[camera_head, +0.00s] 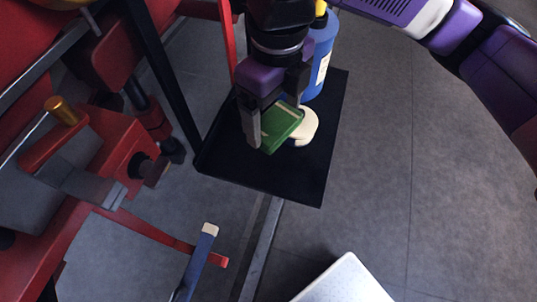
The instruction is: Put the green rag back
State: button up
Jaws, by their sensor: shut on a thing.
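The green rag (280,127) is a small folded block with a pale stripe on its top. My gripper (268,122) points down over the black tray (225,165) and is shut on the green rag. One finger shows on the rag's left side; the other finger is mostly hidden behind it. The rag is over the middle of the tray, beside a cream-coloured item (306,128). I cannot tell whether the rag touches the tray.
A blue bottle (319,60) with a white label stands at the tray's back right. Red machinery (90,150) with a brass-coloured handle fills the left side. A white surface (343,283) shows at the bottom. Grey floor (385,170) is clear at right.

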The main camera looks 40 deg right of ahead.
aim_at(276, 122)
notch_tip(276, 122, down, 17)
jog(key=shift+r, duration=0.2)
jog(key=o, duration=1)
jog(key=shift+o, duration=0.2)
jog(key=shift+r, duration=0.1)
notch_tip(276, 122, up, 12)
jog(key=shift+f, duration=0.1)
jog(key=shift+s, duration=0.15)
